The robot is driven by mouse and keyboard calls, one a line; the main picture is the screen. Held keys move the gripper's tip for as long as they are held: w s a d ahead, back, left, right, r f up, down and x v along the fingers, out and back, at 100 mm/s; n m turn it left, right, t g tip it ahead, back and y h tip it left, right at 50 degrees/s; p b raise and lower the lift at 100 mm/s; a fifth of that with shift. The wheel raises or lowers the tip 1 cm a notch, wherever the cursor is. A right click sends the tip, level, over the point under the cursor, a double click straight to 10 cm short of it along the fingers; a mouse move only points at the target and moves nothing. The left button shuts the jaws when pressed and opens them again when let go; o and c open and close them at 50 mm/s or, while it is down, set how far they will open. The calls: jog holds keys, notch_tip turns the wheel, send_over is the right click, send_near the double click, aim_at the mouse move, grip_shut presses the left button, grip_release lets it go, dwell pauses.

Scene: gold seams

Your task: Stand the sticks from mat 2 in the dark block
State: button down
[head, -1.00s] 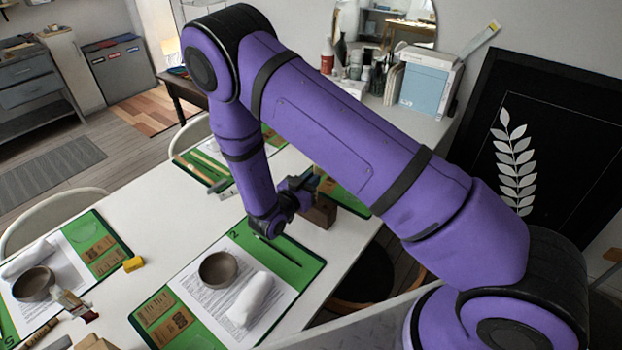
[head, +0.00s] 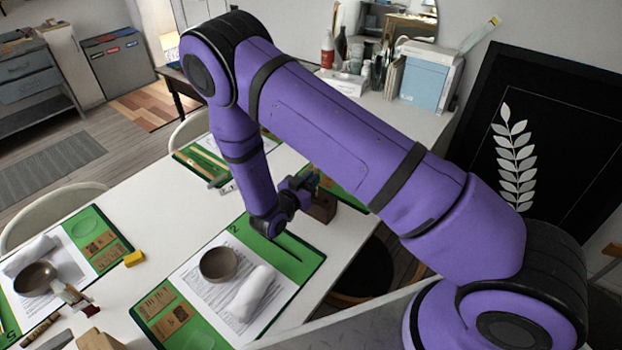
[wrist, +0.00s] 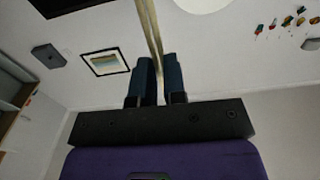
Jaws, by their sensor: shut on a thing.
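My gripper (head: 311,181) is beside the far right part of the table, close to the dark block (head: 322,208), which my arm partly hides. In the wrist view my gripper (wrist: 158,78) has its two blue fingers shut on a pale, long stick (wrist: 149,28). It may be two sticks side by side; I cannot tell. Mat 2 (head: 309,262) is green and lies below my gripper in the head view. A thin dark line, perhaps a stick (head: 289,252), lies on its green strip. The block's holes cannot be made out.
Mat 2 also holds a brown bowl (head: 219,264), a rolled white cloth (head: 251,293) and printed paper. A yellow block (head: 134,258) lies left of it. Another green mat (head: 205,161) lies farther back. A dark seat (head: 368,275) stands beside the table.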

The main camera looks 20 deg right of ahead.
dwell(0.3)
jog(key=c, duration=1.1)
grip_release()
jog(key=v, duration=0.9)
jog(key=shift+r, duration=0.1)
jog(key=shift+r, duration=2.95)
